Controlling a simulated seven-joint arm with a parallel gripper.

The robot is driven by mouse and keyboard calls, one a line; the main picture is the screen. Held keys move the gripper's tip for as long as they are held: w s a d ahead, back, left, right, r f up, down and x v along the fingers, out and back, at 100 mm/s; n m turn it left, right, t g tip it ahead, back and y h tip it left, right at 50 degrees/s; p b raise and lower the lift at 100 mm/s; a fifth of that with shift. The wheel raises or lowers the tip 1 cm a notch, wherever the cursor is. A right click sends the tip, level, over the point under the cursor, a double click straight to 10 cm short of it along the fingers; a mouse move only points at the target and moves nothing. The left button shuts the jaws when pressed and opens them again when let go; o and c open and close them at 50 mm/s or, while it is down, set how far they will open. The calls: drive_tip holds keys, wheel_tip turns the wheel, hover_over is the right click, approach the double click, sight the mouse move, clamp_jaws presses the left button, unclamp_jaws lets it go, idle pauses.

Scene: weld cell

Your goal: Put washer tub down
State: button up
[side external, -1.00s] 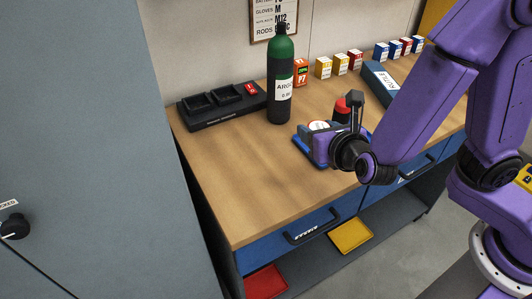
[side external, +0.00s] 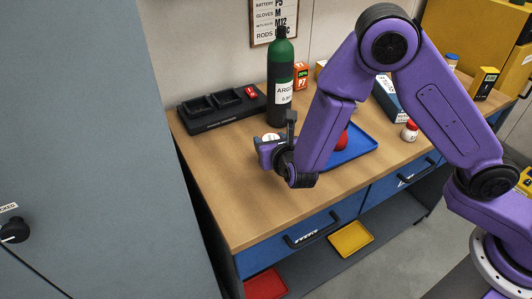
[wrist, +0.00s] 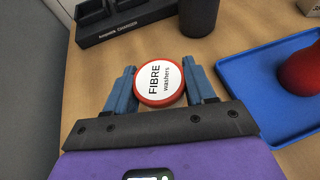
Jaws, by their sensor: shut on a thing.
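The washer tub (wrist: 159,79) has a white lid marked "FIBRE washers" and a red rim. My gripper (wrist: 160,88) is shut on it, with a blue finger on each side. In the side view my gripper (side external: 268,147) is over the bare wooden worktop, left of the blue tray. There, only a bit of the tub (side external: 270,137) shows behind the gripper. I cannot tell whether the tub's base touches the wood. Its lower part is hidden.
The blue tray (side external: 352,153), holding a red object (side external: 342,140), lies to the right. A green-topped argon bottle (side external: 280,88) and a black charger (side external: 221,108) stand behind. The worktop's front left is clear.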

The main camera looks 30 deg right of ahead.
drive_tip(key=shift+w+a+f, duration=0.3)
drive_tip(key=shift+w+f, duration=0.25)
drive_tip(key=shift+f, duration=1.75)
drive_tip(key=o, duration=1)
drive_tip(key=shift+f, duration=0.15)
drive_tip(key=shift+s+a+r, duration=0.1)
drive_tip(key=shift+r, duration=0.15)
drive_tip(key=v, duration=1.1)
drive_tip(key=shift+s, duration=0.35)
